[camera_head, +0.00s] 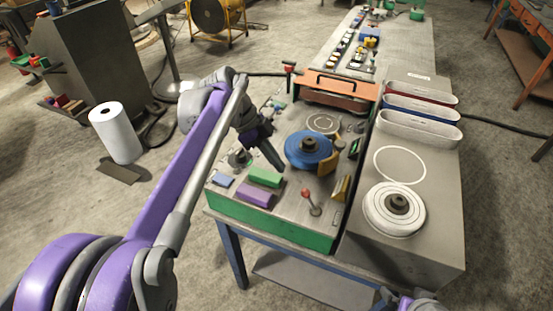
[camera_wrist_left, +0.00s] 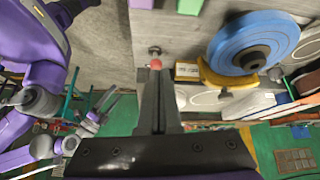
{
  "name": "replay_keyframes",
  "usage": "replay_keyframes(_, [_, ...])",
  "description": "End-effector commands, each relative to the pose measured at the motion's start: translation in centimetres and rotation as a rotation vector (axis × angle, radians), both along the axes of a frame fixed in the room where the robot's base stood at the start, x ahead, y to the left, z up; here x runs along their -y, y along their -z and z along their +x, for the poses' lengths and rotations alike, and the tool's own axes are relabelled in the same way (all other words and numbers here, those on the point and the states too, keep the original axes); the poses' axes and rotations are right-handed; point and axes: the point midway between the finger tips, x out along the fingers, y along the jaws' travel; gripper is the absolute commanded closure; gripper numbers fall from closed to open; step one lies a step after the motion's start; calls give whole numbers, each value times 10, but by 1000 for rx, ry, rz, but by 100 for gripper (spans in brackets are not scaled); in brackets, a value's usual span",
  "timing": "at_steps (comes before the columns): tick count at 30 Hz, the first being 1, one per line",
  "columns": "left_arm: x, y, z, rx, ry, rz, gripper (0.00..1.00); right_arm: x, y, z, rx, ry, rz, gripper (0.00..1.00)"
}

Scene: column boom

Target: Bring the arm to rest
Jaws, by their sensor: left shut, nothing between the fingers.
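My left gripper (camera_head: 280,166) comes in on the purple and grey left arm and hangs above the work board, left of the blue disc (camera_head: 308,149). Its fingers are together and empty. In the left wrist view, the shut fingers (camera_wrist_left: 160,82) point up the picture, with the red-knobbed lever (camera_wrist_left: 156,62) showing just past their tips. The blue disc (camera_wrist_left: 254,42) is to the right there, apart from the fingers. A purple and grey part, probably of my right arm, shows at the bottom edge of the head view; no right fingers are seen.
The board carries a green block (camera_head: 266,177), a purple block (camera_head: 256,194) and a red-knobbed lever (camera_head: 306,194). A grey table (camera_head: 430,240) on the right holds a white disc (camera_head: 395,209) and oval trays (camera_head: 420,127). A white roll (camera_head: 115,133) stands on the floor left.

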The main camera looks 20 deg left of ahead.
Motion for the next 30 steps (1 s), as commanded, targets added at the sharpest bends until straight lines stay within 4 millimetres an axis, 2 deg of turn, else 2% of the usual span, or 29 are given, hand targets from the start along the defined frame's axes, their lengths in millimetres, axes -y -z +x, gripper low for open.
replay_keyframes(7, [1, 1, -2, -3, -9, 5, 100, 0, 0, 0, 0, 0, 0, 0])
replay_keyframes(11, [8, 9, -17, -40, -116, 51, 100, 0, 0, 0, 0, 0, 0, 0])
replay_keyframes(14, [15, 24, -42, -83, -304, 119, 100, 0, 0, 0, 0, 0, 0, 0])
replay_keyframes(18, [21, 55, -84, -107, -650, 198, 100, 0, 0, 0, 0, 0, 0, 0])
replay_keyframes(24, [18, 100, -134, -58, -1106, 183, 100, 0, 0, 0, 0, 0, 0, 0])
replay_keyframes(30, [14, 127, -159, -6, -1359, 90, 100, 0, 0, 0, 0, 0, 0, 0])
